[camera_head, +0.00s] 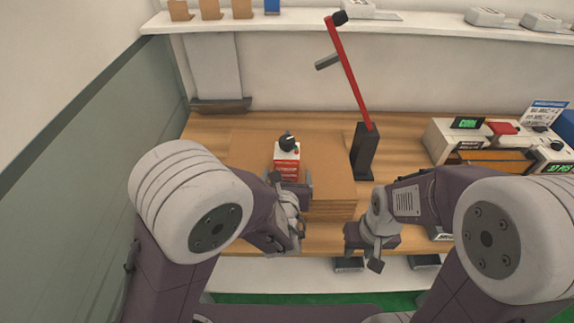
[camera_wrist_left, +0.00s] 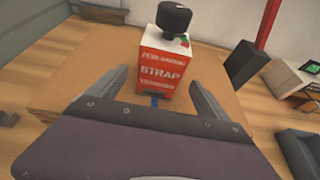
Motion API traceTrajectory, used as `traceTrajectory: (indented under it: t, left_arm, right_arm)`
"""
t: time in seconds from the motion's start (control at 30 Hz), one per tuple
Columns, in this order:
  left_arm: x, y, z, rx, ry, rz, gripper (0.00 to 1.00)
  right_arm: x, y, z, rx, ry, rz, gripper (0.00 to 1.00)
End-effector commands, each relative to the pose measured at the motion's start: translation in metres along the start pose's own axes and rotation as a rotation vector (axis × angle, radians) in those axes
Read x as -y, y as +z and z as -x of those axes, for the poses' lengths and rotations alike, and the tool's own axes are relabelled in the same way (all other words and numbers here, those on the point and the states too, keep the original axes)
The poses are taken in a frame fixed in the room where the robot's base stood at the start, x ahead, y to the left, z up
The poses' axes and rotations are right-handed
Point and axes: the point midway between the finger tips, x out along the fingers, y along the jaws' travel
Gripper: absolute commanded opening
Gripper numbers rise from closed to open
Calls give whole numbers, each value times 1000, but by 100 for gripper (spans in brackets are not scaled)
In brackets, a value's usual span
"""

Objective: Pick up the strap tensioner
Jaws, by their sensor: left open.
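The strap tensioner is a red and white box (camera_head: 287,161) with a black knob on top. It stands upright on a stack of brown cardboard on the wooden table. In the left wrist view the box (camera_wrist_left: 164,65) shows the word STRAP and stands just beyond and between the fingers. My left gripper (camera_wrist_left: 158,85) is open, with its fingers pointing at the box and a finger on each side of its lower part; I cannot tell if either touches. In the head view my left gripper (camera_head: 292,184) is just in front of the box. My right gripper (camera_head: 374,250) is near the table's front edge, away from the box.
The cardboard stack (camera_head: 333,207) lies under the box. A red arm on a black post (camera_head: 364,153) stands right of it. Labelled devices (camera_head: 458,135) crowd the right side of the table. A white shelf (camera_head: 420,30) runs along the back wall. The table left of the stack is clear.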

Motion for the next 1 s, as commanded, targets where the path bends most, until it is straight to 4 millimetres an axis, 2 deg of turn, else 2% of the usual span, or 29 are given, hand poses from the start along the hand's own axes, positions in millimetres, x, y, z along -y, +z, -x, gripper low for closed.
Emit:
traceTrajectory:
  t: [0.1,0.27,0.5,0.77,0.87,1.0]
  left_arm:
    - [-1,0,-13,-2,2,1,89]
    - [-1,0,-20,-2,3,2,89]
    - [-2,-2,-61,-3,3,3,89]
    - [-2,-2,-67,-2,2,3,89]
    - [-2,-2,-67,-2,2,3,67]
    - [-2,-2,-67,-2,2,3,28]
  right_arm:
    - [0,0,2,0,0,0,36]
    - [0,0,3,0,0,0,36]
    - [0,-1,9,0,0,0,36]
    - [0,-1,9,1,0,0,36]
    - [0,-1,9,1,0,0,36]
    - [0,-1,9,0,0,0,36]
